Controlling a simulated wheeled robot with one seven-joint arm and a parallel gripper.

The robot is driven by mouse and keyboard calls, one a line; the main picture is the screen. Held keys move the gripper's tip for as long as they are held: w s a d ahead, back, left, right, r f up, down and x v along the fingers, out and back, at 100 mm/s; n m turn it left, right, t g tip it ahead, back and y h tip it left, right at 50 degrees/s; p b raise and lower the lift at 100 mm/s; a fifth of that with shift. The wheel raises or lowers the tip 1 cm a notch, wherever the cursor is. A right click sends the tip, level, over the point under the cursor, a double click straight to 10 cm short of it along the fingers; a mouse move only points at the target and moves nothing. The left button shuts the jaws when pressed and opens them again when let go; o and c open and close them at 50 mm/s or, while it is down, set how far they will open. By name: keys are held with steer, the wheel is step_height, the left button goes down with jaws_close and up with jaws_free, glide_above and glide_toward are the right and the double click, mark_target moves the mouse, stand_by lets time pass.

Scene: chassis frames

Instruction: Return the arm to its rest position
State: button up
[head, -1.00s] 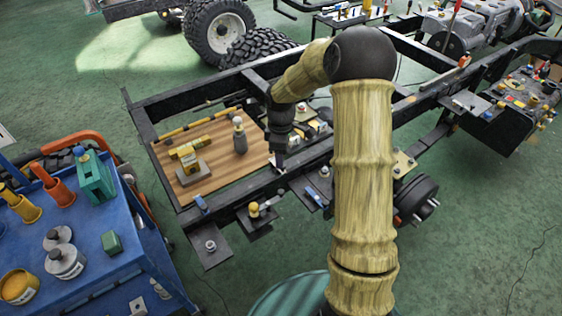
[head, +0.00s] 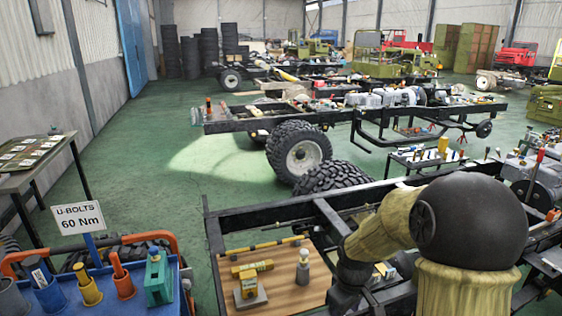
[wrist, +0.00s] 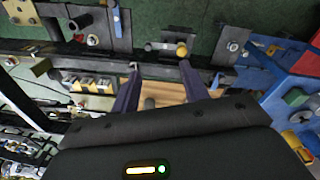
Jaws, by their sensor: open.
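My arm, with yellow ribbed links (head: 385,228) and a black round elbow, reaches over the near chassis frame in the head view. Its dark wrist (head: 352,275) hangs down at the right edge of the wooden board; the fingers are not clear there. In the wrist view my gripper (wrist: 160,68) is open, its two dark fingers apart with nothing held between them. Part of the wooden board (wrist: 165,92) and a chassis rail show beyond and between the fingers.
The wooden board (head: 290,295) carries a yellow tool (head: 250,285) and a grey bottle (head: 303,268). A blue cart (head: 105,290) with cups and a U-BOLTS sign (head: 78,218) stands at left. Tyres (head: 300,150) and another chassis lie behind. Green floor (head: 150,190) is open at left.

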steer(key=s+r+m+t+p, duration=0.1)
steer(key=s+r+m+p, duration=0.1)
steer(key=s+r+m, duration=0.4)
steer(key=s+m, duration=0.1)
steer(key=s, duration=0.4)
steer(key=shift+s+a+t+p, duration=0.3)
steer(key=shift+s, duration=0.05)
steer(key=shift+r, duration=0.1)
steer(key=shift+c, duration=1)
steer(key=shift+w, duration=0.1)
